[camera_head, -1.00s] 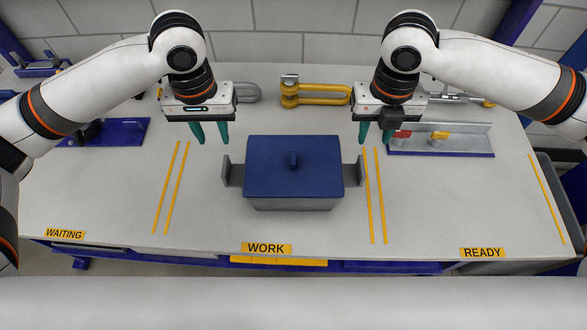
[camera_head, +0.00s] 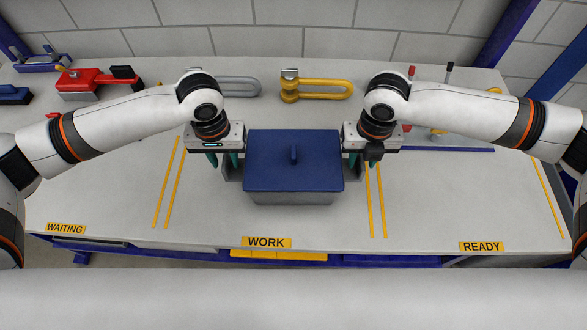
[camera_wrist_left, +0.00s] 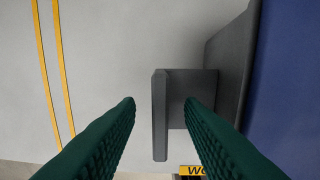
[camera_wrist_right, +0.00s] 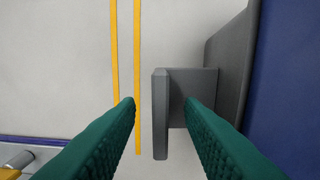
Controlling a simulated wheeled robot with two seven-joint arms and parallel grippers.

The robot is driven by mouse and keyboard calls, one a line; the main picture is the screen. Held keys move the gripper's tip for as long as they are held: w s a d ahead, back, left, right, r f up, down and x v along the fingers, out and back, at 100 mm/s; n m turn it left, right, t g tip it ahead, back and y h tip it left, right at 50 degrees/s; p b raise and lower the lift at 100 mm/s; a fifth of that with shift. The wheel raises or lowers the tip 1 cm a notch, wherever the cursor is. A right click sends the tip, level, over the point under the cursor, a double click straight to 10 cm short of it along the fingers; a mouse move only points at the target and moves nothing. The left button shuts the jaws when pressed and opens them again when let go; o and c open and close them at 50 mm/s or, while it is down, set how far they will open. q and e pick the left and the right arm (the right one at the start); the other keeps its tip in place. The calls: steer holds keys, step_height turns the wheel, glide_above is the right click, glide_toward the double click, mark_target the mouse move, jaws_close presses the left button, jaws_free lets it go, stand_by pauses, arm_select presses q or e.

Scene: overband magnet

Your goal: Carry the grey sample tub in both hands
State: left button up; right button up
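The grey sample tub (camera_head: 292,198) with a blue lid (camera_head: 270,178) and a small knob sits on the table in the WORK area. In the left wrist view, the tub's grey side handle (camera_wrist_left: 160,120) lies between the open fingers of my left gripper (camera_wrist_left: 160,100), apart from the left finger. In the right wrist view, the other handle (camera_wrist_right: 161,120) likewise lies between the open fingers of my right gripper (camera_wrist_right: 160,100). In the head view, my left gripper (camera_head: 222,162) and right gripper (camera_head: 365,164) flank the tub. Whether the inner fingers touch anything is unclear.
A yellow shackle (camera_head: 325,90) and a grey shackle (camera_head: 240,87) lie behind the tub. A red device (camera_head: 90,82) stands at the back left. Yellow lines bound the WORK area; the WAITING and READY areas look clear.

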arm_select(q)
steer(key=shift+f, duration=0.4)
arm_select(e)
steer(key=shift+f, duration=0.4)
arm_select(q)
jaws_close()
arm_select(e)
jaws_close()
arm_select(q)
steer(key=shift+r, duration=0.15)
arm_select(e)
steer(key=shift+r, duration=0.15)
